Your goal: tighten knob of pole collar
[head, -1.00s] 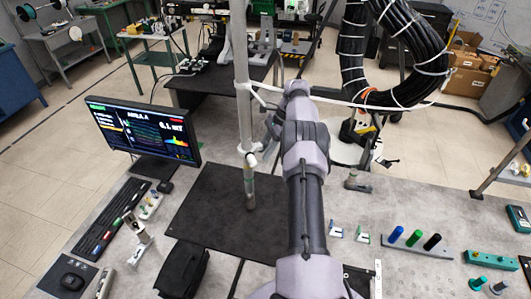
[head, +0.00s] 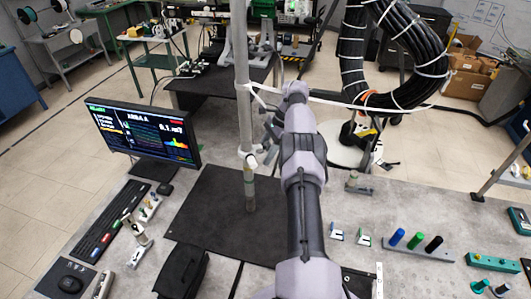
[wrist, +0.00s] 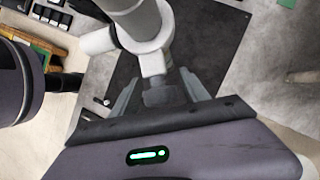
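A grey pole (head: 243,60) rises from the black mat on the table. It carries a pale upper collar (head: 246,90) and a lower collar (head: 248,158). In the wrist view the pole (wrist: 125,8) comes down from the top to a whitish collar (wrist: 152,62). A grey knob-like block (wrist: 158,93) is below that collar in the picture. My gripper (wrist: 158,76) has one finger on each side of this block, with gaps visible, so it looks open. In the head view my gripper (head: 268,133) is beside the pole, right of it, between the two collars, partly hidden by my arm.
A monitor (head: 140,130) and keyboard (head: 110,225) stand left of the black mat (head: 205,215). A large black cable coil (head: 355,60) hangs at the back right. Blue, green and black pegs in a grey holder (head: 415,250) are at the right.

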